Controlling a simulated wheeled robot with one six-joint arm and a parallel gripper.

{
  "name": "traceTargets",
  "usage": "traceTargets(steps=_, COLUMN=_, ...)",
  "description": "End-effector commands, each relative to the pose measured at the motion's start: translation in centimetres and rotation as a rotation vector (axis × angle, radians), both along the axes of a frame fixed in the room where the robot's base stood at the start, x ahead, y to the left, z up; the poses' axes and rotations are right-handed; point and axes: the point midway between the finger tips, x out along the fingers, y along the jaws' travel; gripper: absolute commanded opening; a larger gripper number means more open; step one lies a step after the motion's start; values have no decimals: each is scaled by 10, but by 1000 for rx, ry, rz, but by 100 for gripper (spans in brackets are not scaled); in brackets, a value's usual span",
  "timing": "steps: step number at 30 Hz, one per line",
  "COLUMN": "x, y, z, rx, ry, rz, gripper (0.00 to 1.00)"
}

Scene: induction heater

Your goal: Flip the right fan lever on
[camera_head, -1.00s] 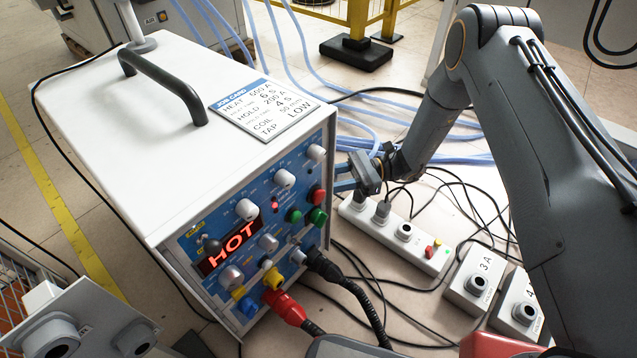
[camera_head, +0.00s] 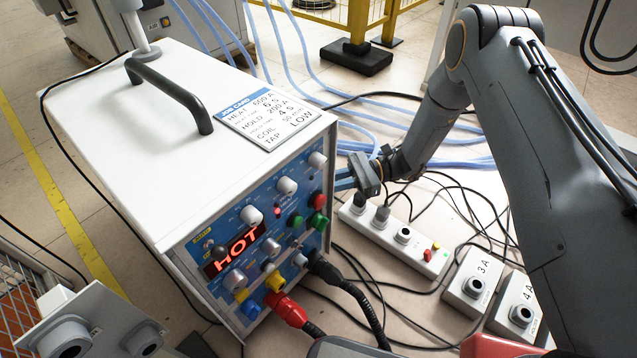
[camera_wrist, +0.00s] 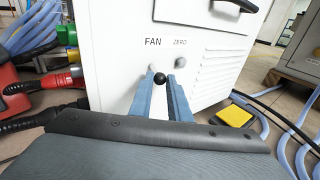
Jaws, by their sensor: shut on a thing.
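The fan lever (camera_wrist: 160,81) has a black ball tip and stands out from the heater's white side panel, by the word FAN, in the wrist view. My gripper (camera_wrist: 162,88) has its blue fingers on either side of the ball, shut on the lever. In the head view my gripper (camera_head: 346,179) is at the heater's right side, and the lever is hidden there. The heater (camera_head: 130,130) is a white box with a blue front panel and a red HOT display (camera_head: 237,249).
A grey ZERO knob (camera_wrist: 181,63) sits right of the lever. A power strip (camera_head: 385,236) and grey boxes (camera_head: 470,285) lie on the floor by the heater. Blue hoses (camera_head: 450,140) and black cables run around. A yellow-topped block (camera_wrist: 232,114) lies low at right.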

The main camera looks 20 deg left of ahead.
Motion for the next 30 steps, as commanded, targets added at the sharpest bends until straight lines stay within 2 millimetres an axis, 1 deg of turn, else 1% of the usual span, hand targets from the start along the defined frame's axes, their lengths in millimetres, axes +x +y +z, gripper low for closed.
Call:
traceTargets(steps=1, x=-1, y=0, z=6, rx=-11, ry=-25, rz=0, gripper=0)
traceTargets(steps=13, x=-1, y=0, z=25, rx=-119, ry=-285, rz=0, gripper=0)
traceTargets(steps=22, x=-4, y=1, z=36, rx=-201, ry=-481, rz=1, gripper=0)
traceTargets(steps=30, x=-7, y=2, z=42, rx=-261, ry=-627, rz=0, gripper=0)
